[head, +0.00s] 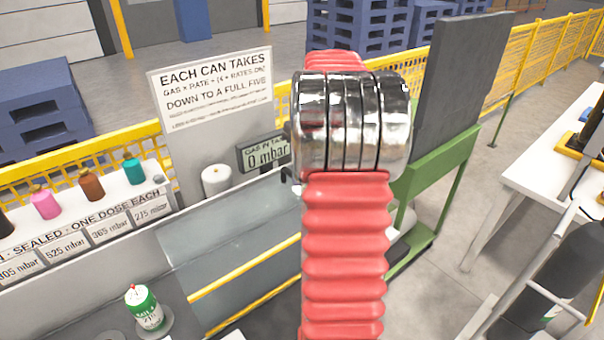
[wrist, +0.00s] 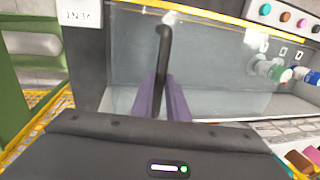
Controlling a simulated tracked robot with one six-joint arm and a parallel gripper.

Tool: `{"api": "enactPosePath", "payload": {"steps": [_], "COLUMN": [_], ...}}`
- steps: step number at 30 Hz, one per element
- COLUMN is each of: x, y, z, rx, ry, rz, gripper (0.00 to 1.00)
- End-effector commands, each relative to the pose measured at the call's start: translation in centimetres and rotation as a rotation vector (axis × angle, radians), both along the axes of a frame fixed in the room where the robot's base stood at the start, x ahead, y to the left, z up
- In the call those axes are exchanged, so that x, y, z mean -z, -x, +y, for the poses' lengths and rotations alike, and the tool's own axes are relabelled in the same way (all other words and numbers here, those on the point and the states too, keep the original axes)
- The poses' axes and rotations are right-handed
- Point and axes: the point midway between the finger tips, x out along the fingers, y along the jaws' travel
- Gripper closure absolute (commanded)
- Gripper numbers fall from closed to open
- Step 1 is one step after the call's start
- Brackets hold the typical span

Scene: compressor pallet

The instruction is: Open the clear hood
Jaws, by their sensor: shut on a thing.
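The clear hood (head: 225,265) is a see-through panel on the grey bench in the head view, with a yellow strip along it. It fills the middle of the wrist view (wrist: 125,75). A dark, hook-shaped handle (wrist: 163,48) stands up in front of the hood. My gripper (wrist: 164,92) shows as two purple fingers closed on the lower part of this handle. In the head view my gripper and the handle are hidden behind my red and chrome arm. I cannot tell how far the hood is raised.
A green and white can (head: 146,308) stands at the front left. Small coloured bottles (head: 92,186) line a labelled shelf. A display (head: 265,152) reads 0 mbar beside a sign (head: 212,85). A green frame with a dark panel (head: 460,80) stands right of my arm.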

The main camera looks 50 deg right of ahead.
Motion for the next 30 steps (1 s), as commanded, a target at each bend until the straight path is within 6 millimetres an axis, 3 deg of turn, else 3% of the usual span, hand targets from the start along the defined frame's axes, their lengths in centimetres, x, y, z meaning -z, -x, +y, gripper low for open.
{"api": "enactPosePath", "payload": {"steps": [4,5,12,23,30], "x": [-0.3,-0.3,-0.2,-0.5,-3.2], "y": [-0.3,-0.3,-0.2,-0.1,0.0], "z": [0.0,0.0,0.1,0.0,-0.5], "rx": [-0.001,-0.002,-0.002,-0.003,-0.003], "ry": [0.005,0.005,0.002,0.000,0.002], "rz": [-0.009,-0.009,-0.003,-0.001,-0.002], "gripper": [1.00,0.84,0.67,0.67,0.67]}}
